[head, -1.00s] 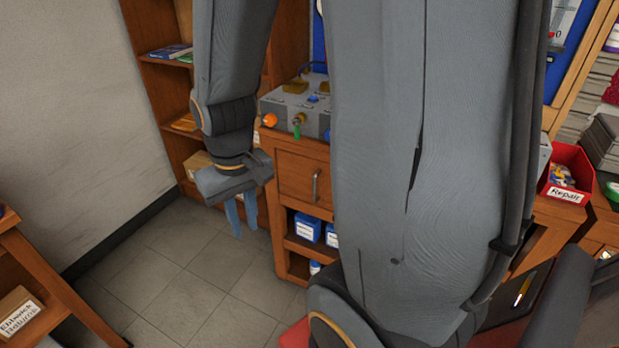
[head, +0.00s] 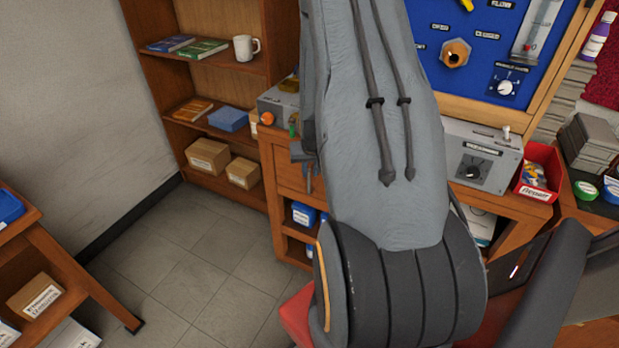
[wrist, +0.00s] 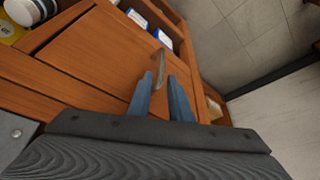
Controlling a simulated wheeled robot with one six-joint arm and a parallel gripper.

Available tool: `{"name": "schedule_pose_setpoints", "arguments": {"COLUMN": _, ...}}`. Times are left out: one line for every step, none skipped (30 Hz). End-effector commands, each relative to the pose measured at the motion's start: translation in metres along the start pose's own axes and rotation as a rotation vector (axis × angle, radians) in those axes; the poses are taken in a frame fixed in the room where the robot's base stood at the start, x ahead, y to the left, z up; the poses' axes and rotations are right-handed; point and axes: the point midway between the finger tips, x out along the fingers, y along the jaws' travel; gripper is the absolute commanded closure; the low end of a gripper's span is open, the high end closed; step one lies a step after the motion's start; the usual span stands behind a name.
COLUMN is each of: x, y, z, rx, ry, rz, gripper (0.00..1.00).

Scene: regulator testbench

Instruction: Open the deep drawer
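The wooden drawer front (wrist: 105,50) fills much of the upper left of the wrist view, and its metal bar handle (wrist: 160,66) is near the middle. The drawer looks closed. In the head view a sliver of my gripper (head: 309,180) shows beside my arm.
Blue boxes (head: 303,214) sit in the open shelf below the drawer. A grey device (head: 280,103) stands on the bench top above. A bookshelf (head: 218,150) is at the back left, and a side table (head: 75,268) at the left. The tiled floor (head: 185,265) between is clear.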

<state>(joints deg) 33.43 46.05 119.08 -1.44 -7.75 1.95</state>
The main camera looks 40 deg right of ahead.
Motion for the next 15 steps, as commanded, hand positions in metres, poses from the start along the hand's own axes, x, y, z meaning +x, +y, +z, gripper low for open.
{"name": "schedule_pose_setpoints", "arguments": {"x": 0.006, "y": 0.000, "z": 0.001, "rx": 0.000, "ry": -0.003, "rz": 0.000, "gripper": 0.81}}
{"name": "schedule_pose_setpoints", "arguments": {"x": 0.009, "y": 0.000, "z": 0.002, "rx": 0.000, "ry": -0.004, "rz": 0.000, "gripper": 0.81}}
{"name": "schedule_pose_setpoints", "arguments": {"x": 0.014, "y": 0.000, "z": 0.002, "rx": -0.001, "ry": -0.004, "rz": 0.000, "gripper": 0.81}}
{"name": "schedule_pose_setpoints", "arguments": {"x": 0.019, "y": 0.000, "z": 0.002, "rx": -0.001, "ry": -0.004, "rz": 0.000, "gripper": 0.81}}
{"name": "schedule_pose_setpoints", "arguments": {"x": 0.022, "y": 0.000, "z": 0.002, "rx": -0.001, "ry": -0.004, "rz": 0.000, "gripper": 0.81}}
{"name": "schedule_pose_setpoints", "arguments": {"x": 0.028, "y": 0.000, "z": 0.002, "rx": -0.001, "ry": -0.004, "rz": 0.000, "gripper": 0.81}}
{"name": "schedule_pose_setpoints", "arguments": {"x": 0.032, "y": 0.000, "z": 0.001, "rx": -0.001, "ry": -0.003, "rz": 0.000, "gripper": 0.81}}
{"name": "schedule_pose_setpoints", "arguments": {"x": 0.036, "y": 0.000, "z": 0.002, "rx": -0.001, "ry": -0.004, "rz": 0.000, "gripper": 0.81}}
{"name": "schedule_pose_setpoints", "arguments": {"x": 0.041, "y": 0.000, "z": 0.002, "rx": -0.001, "ry": -0.003, "rz": 0.000, "gripper": 0.81}}
{"name": "schedule_pose_setpoints", "arguments": {"x": 0.044, "y": -0.001, "z": 0.002, "rx": -0.001, "ry": -0.003, "rz": 0.000, "gripper": 0.81}}
{"name": "schedule_pose_setpoints", "arguments": {"x": 0.048, "y": -0.001, "z": 0.002, "rx": -0.002, "ry": -0.004, "rz": 0.000, "gripper": 0.81}}
{"name": "schedule_pose_setpoints", "arguments": {"x": 0.052, "y": -0.001, "z": 0.001, "rx": -0.002, "ry": -0.003, "rz": 0.000, "gripper": 0.81}}
{"name": "schedule_pose_setpoints", "arguments": {"x": 0.055, "y": -0.001, "z": 0.001, "rx": -0.002, "ry": -0.003, "rz": 0.000, "gripper": 0.81}}
{"name": "schedule_pose_setpoints", "arguments": {"x": 0.057, "y": -0.001, "z": 0.001, "rx": -0.002, "ry": -0.003, "rz": 0.000, "gripper": 0.81}}
{"name": "schedule_pose_setpoints", "arguments": {"x": 0.060, "y": -0.001, "z": 0.001, "rx": -0.002, "ry": -0.003, "rz": 0.000, "gripper": 0.81}}
